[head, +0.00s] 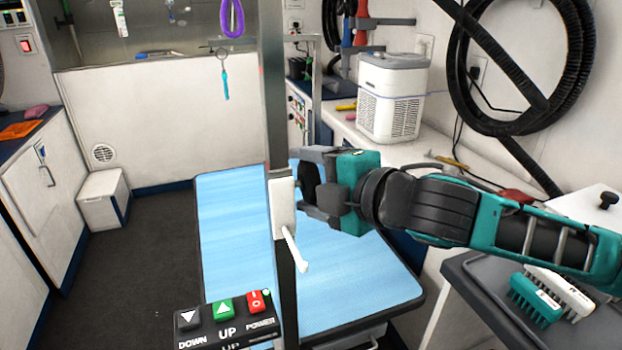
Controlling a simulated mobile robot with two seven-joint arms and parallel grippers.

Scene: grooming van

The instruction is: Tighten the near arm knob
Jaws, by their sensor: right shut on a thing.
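The grooming arm's upright post (272,95) stands in front of me, with a white clamp block (282,205) on it and a pale lever (296,250) slanting down from the block. My right gripper (304,184) comes in from the right at the height of this block. Its fingers are shut on a dark knob (309,181) at the block's right side. The fingers and gripper body hide part of the knob, and how tight it is cannot be seen. My left gripper is not in view.
The blue-topped grooming table (230,240) lies below and behind the post. A control box (228,318) with DOWN, UP and POWER buttons is at the bottom. A tray (480,285) with brushes (537,300) is at lower right. A white dryer unit (392,98) stands on the counter.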

